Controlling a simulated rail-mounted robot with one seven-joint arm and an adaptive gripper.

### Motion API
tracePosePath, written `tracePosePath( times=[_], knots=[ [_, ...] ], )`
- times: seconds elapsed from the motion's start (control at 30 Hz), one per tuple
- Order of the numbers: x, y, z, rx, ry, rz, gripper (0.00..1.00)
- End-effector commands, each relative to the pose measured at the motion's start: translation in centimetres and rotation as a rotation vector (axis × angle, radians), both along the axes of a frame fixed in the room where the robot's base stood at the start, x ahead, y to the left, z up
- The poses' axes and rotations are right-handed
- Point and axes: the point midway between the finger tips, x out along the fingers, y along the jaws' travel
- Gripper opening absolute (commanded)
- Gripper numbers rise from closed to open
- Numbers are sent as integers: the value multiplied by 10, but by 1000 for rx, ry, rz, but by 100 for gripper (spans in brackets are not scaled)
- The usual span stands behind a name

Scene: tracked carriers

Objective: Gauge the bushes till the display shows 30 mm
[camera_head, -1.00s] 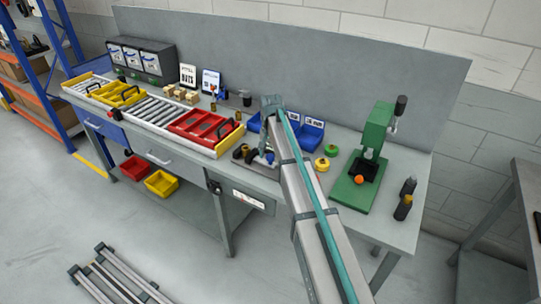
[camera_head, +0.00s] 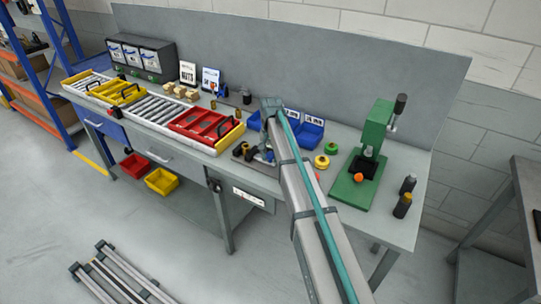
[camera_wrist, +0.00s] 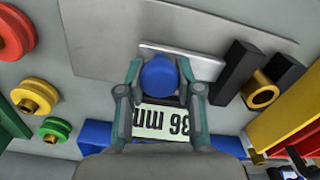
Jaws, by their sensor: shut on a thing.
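In the wrist view my gripper (camera_wrist: 160,88) is shut on a blue round piece (camera_wrist: 159,73); I cannot tell whether it is a knob or a bush. A display (camera_wrist: 161,122) reading "36 mm", upside down in this view, sits between my fingers, partly covered by them. A brass bush (camera_wrist: 262,95) lies to the right, beside a black angled block (camera_wrist: 237,70). At the left are a red ring-shaped piece (camera_wrist: 12,32), a yellow one (camera_wrist: 35,95) and a green one (camera_wrist: 55,130). In the head view my arm partly hides this area.
A green press (camera_head: 372,140) with an orange piece stands right of my arm, with two dark bottles (camera_head: 404,203) beyond. Blue bins (camera_head: 308,131) stand behind my arm. A red tray (camera_head: 203,143) and a yellow tray (camera_head: 118,95) sit on the roller track at left.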

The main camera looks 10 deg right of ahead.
Motion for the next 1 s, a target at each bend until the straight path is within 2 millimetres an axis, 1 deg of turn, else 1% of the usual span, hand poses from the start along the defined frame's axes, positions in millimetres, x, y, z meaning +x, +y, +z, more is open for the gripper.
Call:
tracePosePath(
  times=[0.17,0.27,0.4,0.5,0.77,0.8,0.93,1.0],
  knots=[
    [-3,-4,0,0,0,-1,0],
    [-14,-15,0,0,0,-1,0],
    [-31,-36,0,0,-1,-2,0],
    [-38,-45,0,0,-1,-2,0],
    [-38,-47,0,-4,3,-1,0],
    [-38,-47,0,-4,3,-1,40],
    [-38,-47,0,-3,3,-1,61],
    [-37,-46,0,-2,2,-1,61]
  ],
)
